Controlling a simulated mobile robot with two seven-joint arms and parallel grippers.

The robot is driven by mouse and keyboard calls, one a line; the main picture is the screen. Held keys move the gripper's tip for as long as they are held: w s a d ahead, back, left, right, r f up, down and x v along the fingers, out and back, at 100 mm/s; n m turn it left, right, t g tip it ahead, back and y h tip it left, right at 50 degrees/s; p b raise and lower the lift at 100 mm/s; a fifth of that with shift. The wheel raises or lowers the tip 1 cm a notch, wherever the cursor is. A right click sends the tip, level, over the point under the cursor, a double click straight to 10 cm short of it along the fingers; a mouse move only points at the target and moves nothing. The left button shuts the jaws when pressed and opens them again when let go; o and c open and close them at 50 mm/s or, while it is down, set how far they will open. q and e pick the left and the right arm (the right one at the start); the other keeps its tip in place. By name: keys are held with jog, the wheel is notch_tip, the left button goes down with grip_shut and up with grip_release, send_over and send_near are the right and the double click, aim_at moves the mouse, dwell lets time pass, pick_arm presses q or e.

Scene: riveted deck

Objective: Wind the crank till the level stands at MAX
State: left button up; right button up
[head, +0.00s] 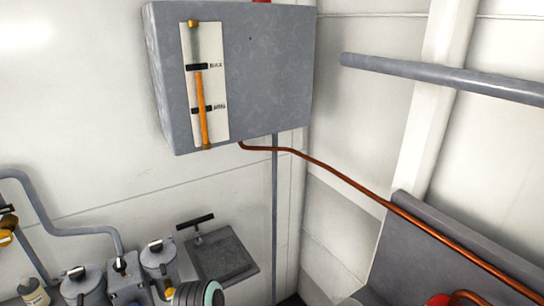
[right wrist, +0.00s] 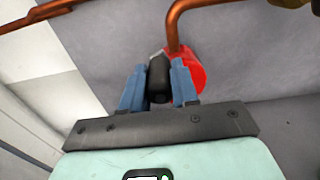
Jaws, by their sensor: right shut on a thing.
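A level gauge (head: 221,88) is on the front of a grey tank (head: 270,75) high on the wall. Its orange column (head: 203,92) ends just below the black MAX mark (head: 197,66), well above the lower mark (head: 202,108). In the right wrist view my right gripper (right wrist: 159,82) is shut on the black crank grip (right wrist: 158,80), a blue finger on each side. A red round part (right wrist: 197,68) shows just behind the grip; the rest of the crank is hidden.
A copper pipe (head: 345,178) runs from under the tank down to the right, and also crosses the right wrist view (right wrist: 174,25). Grey canisters (head: 158,258) and a grey tray (head: 222,262) stand at lower left. A grey pipe (head: 440,75) crosses the upper right.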

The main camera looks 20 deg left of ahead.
jog(key=shift+s+d+f+b, duration=2.6)
jog(key=shift+d+f+b, duration=0.3)
jog(key=shift+d+f, duration=0.95)
pick_arm(q)
jog(key=s+f+g+b, duration=0.1)
jog(key=s+f+b, duration=0.1)
jog(key=s+f, duration=0.6)
notch_tip(320, 180, down, 3)
jog(key=shift+s+r+b, duration=0.15)
jog(key=shift+s+b, duration=0.2)
jog(key=shift+b, duration=0.05)
pick_arm(e)
jog(key=w+a+f, duration=0.5)
jog(key=a+f, duration=0.1)
jog(key=a, duration=0.2)
jog(key=shift+w+a, duration=0.35)
